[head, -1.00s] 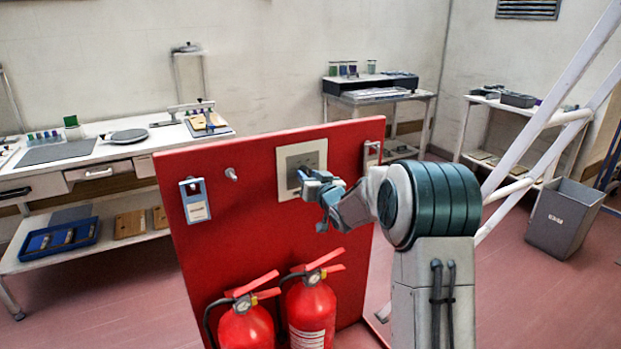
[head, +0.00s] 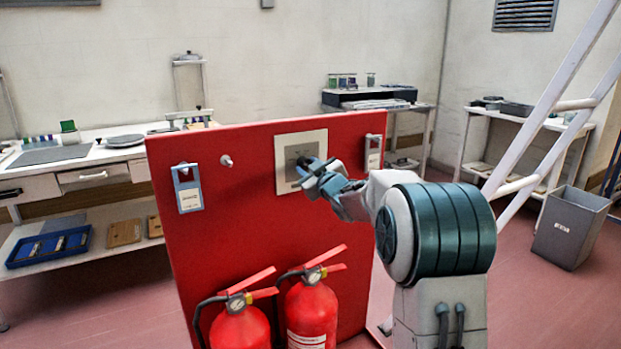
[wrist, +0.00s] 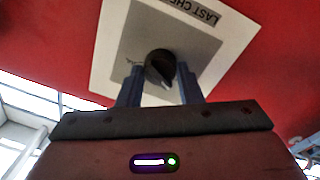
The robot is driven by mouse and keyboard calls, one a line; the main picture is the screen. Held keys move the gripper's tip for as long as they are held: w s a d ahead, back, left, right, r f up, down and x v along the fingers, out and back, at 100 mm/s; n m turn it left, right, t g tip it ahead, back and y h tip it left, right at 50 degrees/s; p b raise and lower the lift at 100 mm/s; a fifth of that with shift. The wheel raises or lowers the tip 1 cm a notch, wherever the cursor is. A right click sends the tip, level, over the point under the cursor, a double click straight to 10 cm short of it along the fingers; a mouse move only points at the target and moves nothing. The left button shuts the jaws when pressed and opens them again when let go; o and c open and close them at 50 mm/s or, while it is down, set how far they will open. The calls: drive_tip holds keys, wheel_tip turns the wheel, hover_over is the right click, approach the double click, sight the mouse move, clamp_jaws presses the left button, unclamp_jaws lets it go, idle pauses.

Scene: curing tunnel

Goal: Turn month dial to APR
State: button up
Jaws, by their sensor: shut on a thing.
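The month dial (wrist: 160,67) is a dark round knob on a grey and cream plate (wrist: 112,50), which is fixed to the red board (head: 225,220). In the wrist view, the two fingers of my gripper (wrist: 160,85) stand on either side of the knob and are shut on it. Part of the plate's lettering shows, reading "LAST CHE", cut off at the edge. No month marks are readable, so I cannot tell where the dial points. In the head view, my gripper (head: 310,172) reaches the plate from the right and covers part of it.
Two red fire extinguishers (head: 312,310) stand in front of the board, below my arm. Blue-grey tags (head: 188,188) hang on the board, with a small peg (head: 226,160) beside the left one. Benches stand behind, and a grey bin (head: 570,228) is at the right.

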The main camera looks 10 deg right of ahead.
drive_tip(key=shift+n+b, duration=0.45)
drive_tip(key=shift+n, duration=0.15)
drive_tip(key=o, duration=1)
drive_tip(key=shift+c, duration=0.2)
drive_tip(key=v, duration=1.3)
drive_tip(key=shift+s+d, duration=0.2)
drive_tip(key=shift+s, duration=0.2)
